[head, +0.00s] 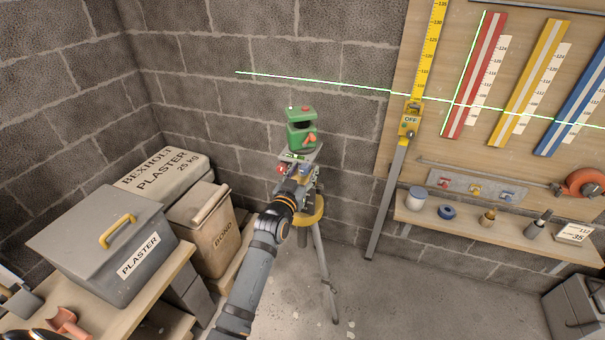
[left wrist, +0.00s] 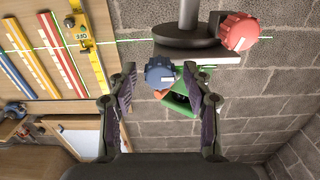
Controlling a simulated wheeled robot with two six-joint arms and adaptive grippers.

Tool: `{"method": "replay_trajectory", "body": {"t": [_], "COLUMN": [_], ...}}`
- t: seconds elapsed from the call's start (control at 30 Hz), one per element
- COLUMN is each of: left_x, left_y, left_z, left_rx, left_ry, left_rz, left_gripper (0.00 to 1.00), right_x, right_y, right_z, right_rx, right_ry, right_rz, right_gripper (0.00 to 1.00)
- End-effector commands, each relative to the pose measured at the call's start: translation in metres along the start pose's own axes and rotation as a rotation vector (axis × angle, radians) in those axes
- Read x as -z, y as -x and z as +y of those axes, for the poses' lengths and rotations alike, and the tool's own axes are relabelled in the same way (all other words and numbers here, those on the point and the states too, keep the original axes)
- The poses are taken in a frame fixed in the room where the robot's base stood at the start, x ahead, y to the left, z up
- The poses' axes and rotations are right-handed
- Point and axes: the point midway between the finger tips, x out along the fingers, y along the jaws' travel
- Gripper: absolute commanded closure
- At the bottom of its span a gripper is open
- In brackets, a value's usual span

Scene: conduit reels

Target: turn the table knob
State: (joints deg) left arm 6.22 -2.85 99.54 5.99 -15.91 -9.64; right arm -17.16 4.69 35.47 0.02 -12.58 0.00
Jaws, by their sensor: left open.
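A green laser level (head: 301,136) sits on a small table plate on top of a tripod with a yellow collar (head: 312,216). A red knob (head: 282,169) and a blue knob show below the plate, with my gripper in front. My left gripper (head: 300,186) is open at the tripod head. My right gripper is not in view.
A grey plaster box (head: 100,240) and a bond bin (head: 203,230) stand left of my arm. A brick wall is close behind the tripod. A yellow measuring staff (head: 410,120) leans at the right, beside a shelf (head: 480,232) with small items. Green laser lines cross the wall.

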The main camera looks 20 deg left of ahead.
Motion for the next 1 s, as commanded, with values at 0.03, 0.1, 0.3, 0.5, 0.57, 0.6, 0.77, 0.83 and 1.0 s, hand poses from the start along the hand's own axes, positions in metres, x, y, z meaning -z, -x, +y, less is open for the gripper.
{"method": "replay_trajectory", "body": {"t": [0.03, 0.1, 0.3, 0.5, 0.57, 0.6, 0.77, 0.83, 1.0], "left_x": [0.0, -0.002, -0.002, -0.001, -0.001, -0.002, -0.001, 0.0, 0.0], "left_y": [0.003, 0.011, 0.057, 0.1, 0.108, 0.113, 0.12, 0.12, 0.12], "left_z": [0.0, 0.0, 0.0, 0.0, 0.0, 0.0, 0.0, 0.0, 0.0], "left_rx": [0.0, 0.0, 0.0, 0.0, 0.0, 0.0, 0.0, 0.0, 0.0], "left_ry": [0.0, 0.001, 0.0, 0.0, 0.002, 0.001, 0.0, 0.0, 0.0], "left_rz": [-0.001, -0.002, -0.003, -0.002, -0.002, -0.003, -0.001, -0.001, -0.001], "left_gripper": [0.5, 0.5, 0.5, 0.5, 0.5, 0.5, 0.5, 0.5, 0.5], "right_x": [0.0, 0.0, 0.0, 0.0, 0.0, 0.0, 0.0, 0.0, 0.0], "right_y": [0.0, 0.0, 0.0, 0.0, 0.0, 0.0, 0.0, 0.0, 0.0], "right_z": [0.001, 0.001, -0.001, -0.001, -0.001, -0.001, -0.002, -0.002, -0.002], "right_rx": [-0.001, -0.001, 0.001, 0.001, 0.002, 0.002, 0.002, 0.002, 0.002], "right_ry": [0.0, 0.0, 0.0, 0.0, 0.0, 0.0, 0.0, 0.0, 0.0], "right_rz": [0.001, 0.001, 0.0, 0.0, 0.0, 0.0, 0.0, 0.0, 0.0], "right_gripper": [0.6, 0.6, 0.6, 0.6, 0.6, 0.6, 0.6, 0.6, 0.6]}}
